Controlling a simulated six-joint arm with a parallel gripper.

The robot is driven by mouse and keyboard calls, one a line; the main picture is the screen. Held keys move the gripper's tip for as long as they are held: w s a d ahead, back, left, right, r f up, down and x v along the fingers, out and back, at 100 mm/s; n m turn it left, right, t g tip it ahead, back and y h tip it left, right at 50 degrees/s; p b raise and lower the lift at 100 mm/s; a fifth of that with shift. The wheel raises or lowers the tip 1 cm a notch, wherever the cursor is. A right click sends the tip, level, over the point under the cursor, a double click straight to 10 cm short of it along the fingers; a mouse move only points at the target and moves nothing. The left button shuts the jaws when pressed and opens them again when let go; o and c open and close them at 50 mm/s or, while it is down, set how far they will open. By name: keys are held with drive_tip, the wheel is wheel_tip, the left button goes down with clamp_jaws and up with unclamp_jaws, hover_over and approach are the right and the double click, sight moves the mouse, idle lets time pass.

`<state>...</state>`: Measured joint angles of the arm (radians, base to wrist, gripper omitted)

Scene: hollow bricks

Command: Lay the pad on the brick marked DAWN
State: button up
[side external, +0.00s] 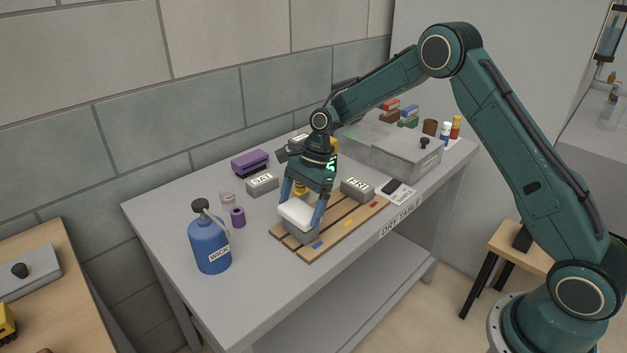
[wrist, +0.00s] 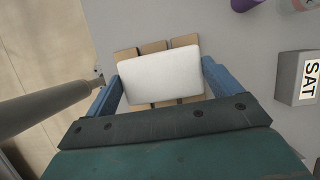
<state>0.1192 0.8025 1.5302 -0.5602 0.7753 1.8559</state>
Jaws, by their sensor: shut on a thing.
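My gripper (side external: 299,211) is shut on a white pad (side external: 296,211), which lies level between its two blue fingers. The pad is right over a grey brick (side external: 301,236) at the near left end of a slatted wooden rack (side external: 337,236). I cannot tell if pad and brick touch. In the wrist view the pad (wrist: 160,77) fills the space between the fingers and hides that brick. No brick reads DAWN in either view. One grey brick (side external: 357,190) on the rack reads FRI, and another (side external: 262,184) on the table behind reads SAT.
A blue bottle (side external: 209,243) marked WICK, a purple roll (side external: 237,217) and a clear bottle (side external: 226,190) stand left of the rack. A grey lidded box (side external: 407,157) stands to the right.

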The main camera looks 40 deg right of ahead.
drive_tip(key=shift+f, duration=0.25)
drive_tip(key=shift+f, duration=0.15)
drive_tip(key=o, duration=0.7)
drive_tip(key=v, duration=1.2)
